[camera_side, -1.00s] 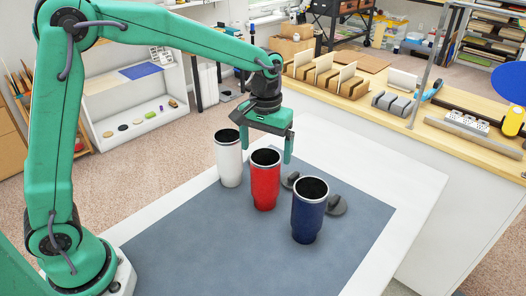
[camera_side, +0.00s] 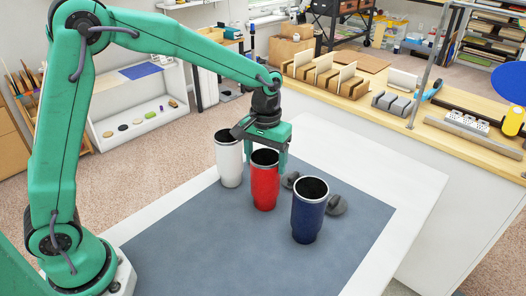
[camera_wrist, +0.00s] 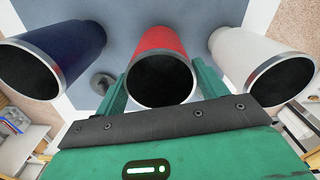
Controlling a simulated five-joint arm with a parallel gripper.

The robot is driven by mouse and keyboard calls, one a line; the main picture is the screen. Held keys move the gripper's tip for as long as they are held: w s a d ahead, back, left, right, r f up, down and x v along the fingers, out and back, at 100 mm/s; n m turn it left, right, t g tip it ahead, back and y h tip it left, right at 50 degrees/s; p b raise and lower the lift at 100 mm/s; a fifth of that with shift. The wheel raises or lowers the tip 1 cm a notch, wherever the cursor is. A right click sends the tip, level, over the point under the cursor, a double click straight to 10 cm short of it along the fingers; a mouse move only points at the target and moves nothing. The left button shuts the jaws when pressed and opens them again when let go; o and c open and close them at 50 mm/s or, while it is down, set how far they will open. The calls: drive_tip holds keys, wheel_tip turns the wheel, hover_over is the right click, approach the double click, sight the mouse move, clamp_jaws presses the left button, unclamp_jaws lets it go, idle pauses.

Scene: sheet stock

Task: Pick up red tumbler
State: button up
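The red tumbler (camera_side: 265,189) stands upright on the grey mat (camera_side: 190,240), between a white tumbler (camera_side: 229,163) and a blue tumbler (camera_side: 308,215). My gripper (camera_side: 264,158) is down at the red tumbler's upper part, and its arm partly covers the scene behind. In the wrist view the red tumbler (camera_wrist: 160,40) shows its dark open mouth between the two green fingers of my gripper (camera_wrist: 160,80). The fingers are apart, one on each side of it, and I cannot tell whether either touches it. The blue tumbler (camera_wrist: 75,45) and white tumbler (camera_wrist: 245,50) flank it.
Dark grey rounded pieces (camera_side: 337,205) lie on the mat behind the blue tumbler. The white tumbler is close beside the red one. The front left of the mat is clear. A wooden bench (camera_side: 460,130) with wooden racks (camera_side: 325,78) stands behind the white table (camera_side: 390,170).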

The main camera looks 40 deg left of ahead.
drive_tip(key=c, duration=1)
drive_tip(key=shift+c, duration=0.2)
drive_tip(key=shift+r, duration=0.15)
wheel_tip(320, 180, up, 10)
